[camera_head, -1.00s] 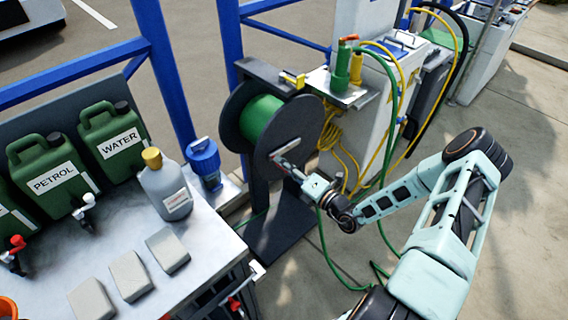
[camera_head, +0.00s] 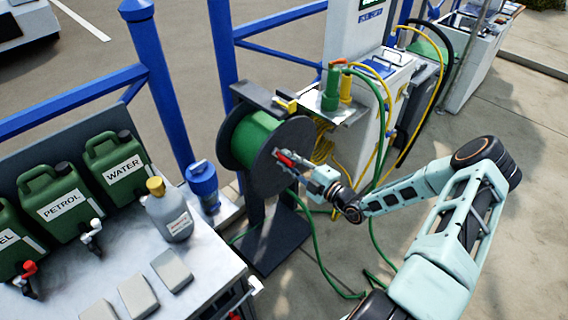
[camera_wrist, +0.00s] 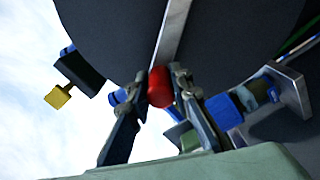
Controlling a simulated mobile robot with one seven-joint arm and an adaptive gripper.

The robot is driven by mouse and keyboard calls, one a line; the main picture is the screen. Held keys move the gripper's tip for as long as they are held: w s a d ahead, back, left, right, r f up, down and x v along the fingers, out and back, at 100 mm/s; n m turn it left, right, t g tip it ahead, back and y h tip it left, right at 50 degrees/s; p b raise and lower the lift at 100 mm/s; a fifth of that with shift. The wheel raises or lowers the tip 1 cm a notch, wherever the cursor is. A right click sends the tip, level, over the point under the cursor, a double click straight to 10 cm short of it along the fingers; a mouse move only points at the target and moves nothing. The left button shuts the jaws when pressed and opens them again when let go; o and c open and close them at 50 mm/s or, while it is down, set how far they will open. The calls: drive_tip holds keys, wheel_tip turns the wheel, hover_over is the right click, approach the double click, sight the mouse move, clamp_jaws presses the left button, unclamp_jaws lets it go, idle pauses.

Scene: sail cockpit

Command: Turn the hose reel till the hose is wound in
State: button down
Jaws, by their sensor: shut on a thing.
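The hose reel (camera_head: 257,182) has dark round side plates and green hose (camera_head: 256,138) wound on its drum. It stands on a dark post and base. A crank arm on its right face ends in a red handle (camera_head: 285,159), which also shows as a red knob in the wrist view (camera_wrist: 160,86). My gripper (camera_head: 296,163) is at that face, shut on the red handle. In the wrist view my gripper's fingers (camera_wrist: 165,92) stand on both sides of the knob. Loose green hose (camera_head: 316,258) runs on the ground beside the reel.
A blue railing (camera_head: 224,70) stands behind the reel. A white pump cabinet (camera_head: 372,110) with yellow hoses is at right. Paving at lower right is open.

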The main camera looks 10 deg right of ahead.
drive_tip(key=shift+w+d+r, duration=0.55)
drive_tip(key=shift+d+r, duration=0.05)
drive_tip(key=shift+d, duration=0.25)
drive_tip(key=c, duration=1.7)
unclamp_jaws()
drive_tip(key=shift+c, duration=0.2)
drive_tip(key=shift+s, duration=0.1)
drive_tip(key=v, duration=1.2)
drive_tip(key=shift+f, duration=0.1)
